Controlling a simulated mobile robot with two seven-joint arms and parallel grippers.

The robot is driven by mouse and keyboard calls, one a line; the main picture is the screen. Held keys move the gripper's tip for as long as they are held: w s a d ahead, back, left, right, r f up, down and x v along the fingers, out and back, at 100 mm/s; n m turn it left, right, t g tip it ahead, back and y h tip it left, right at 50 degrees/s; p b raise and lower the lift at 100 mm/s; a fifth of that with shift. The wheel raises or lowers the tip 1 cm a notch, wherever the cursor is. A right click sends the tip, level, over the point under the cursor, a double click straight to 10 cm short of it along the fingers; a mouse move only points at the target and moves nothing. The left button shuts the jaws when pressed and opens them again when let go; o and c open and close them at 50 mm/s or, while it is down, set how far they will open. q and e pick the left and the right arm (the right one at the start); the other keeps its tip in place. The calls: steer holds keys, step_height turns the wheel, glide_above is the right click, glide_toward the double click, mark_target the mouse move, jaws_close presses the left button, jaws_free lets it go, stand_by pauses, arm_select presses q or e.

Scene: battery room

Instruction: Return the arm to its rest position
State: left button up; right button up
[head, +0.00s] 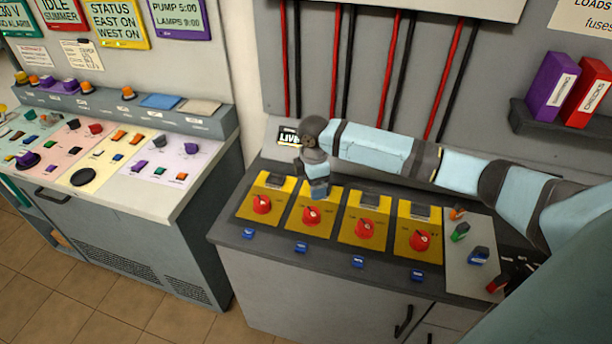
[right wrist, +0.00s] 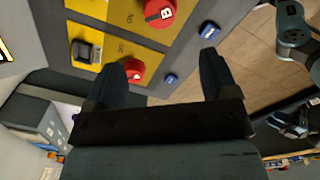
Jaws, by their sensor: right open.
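My right arm reaches in from the right in the head view, across the back of the grey bench. Its gripper (head: 319,188) points down above the second yellow switch panel (head: 296,213) from the left. In the right wrist view the gripper (right wrist: 168,64) has its two dark fingers wide apart with nothing between them. A red knob (right wrist: 133,69) shows close by the left finger, and another red knob marked B (right wrist: 160,12) is farther up. Whether the finger touches the knob I cannot tell.
Several yellow panels with red knobs (head: 365,228) line the grey bench (head: 228,240), blue tags in front. A grey plate (head: 470,240) with small switches is at the right. Binders (head: 590,90) stand on a shelf. A control desk (head: 120,205) is left, with tiled floor between.

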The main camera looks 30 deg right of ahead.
steer(key=s+a+f, duration=0.1)
steer(key=a+f, duration=0.2)
steer(key=s+a+f+m+t+y, duration=0.1)
steer(key=s+a+f, duration=0.1)
steer(key=a, duration=0.2)
steer(key=s+a+f+t+y, duration=0.1)
steer(key=a+f, duration=0.2)
steer(key=shift+s+a+f, duration=0.2)
steer(key=shift+s+f, duration=0.15)
steer(key=shift+s, duration=0.05)
steer(key=s+a+f+m+t+y, duration=0.2)
steer(key=s+a+f+m+t, duration=0.15)
steer(key=s+a, duration=0.35)
steer(key=s+f+m+t, duration=0.1)
steer(key=s+m+t, duration=0.4)
steer(key=s, duration=1)
steer(key=shift+d+f+m+h, duration=0.35)
steer(key=shift+d+m+h, duration=0.05)
steer(key=shift+m, duration=0.85)
